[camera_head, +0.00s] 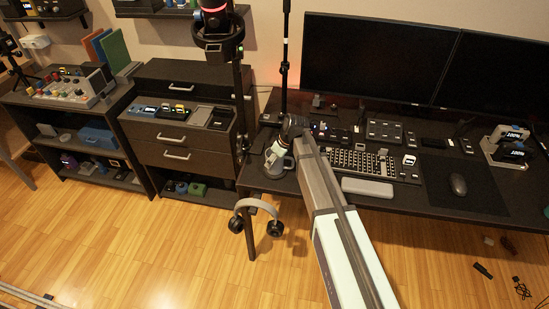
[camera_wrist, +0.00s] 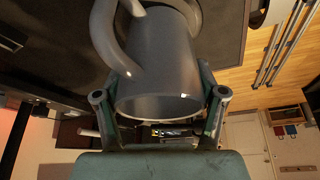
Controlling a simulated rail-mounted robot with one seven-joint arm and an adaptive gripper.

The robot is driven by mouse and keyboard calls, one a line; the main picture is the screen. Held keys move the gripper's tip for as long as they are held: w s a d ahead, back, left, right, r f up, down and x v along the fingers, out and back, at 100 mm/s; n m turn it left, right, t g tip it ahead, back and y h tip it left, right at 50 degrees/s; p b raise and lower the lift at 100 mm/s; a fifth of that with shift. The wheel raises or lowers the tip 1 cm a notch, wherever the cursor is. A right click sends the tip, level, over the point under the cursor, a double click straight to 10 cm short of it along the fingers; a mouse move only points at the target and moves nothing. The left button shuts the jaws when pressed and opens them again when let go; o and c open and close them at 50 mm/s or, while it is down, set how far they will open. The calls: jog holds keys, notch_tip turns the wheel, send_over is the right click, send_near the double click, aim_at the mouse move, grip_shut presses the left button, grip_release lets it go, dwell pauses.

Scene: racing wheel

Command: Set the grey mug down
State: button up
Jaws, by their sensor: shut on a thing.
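In the head view, the mug (camera_head: 278,165) shows small at the left front corner of the dark desk (camera_head: 400,202), below my gripper (camera_head: 281,147). I cannot tell whether its base touches the desktop; the base is hidden in the wrist view.
A keyboard (camera_head: 362,163) and a grey wrist rest (camera_head: 367,187) lie right of the mug. A mouse (camera_head: 458,185) lies farther right. A dark drawer cabinet (camera_head: 178,72) stands left of the desk.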

jog(key=o, duration=1.4)
jog(key=shift+f, duration=0.1)
jog(key=shift+r, duration=0.2)
jog(key=b+v, duration=0.2)
jog(key=v, duration=1)
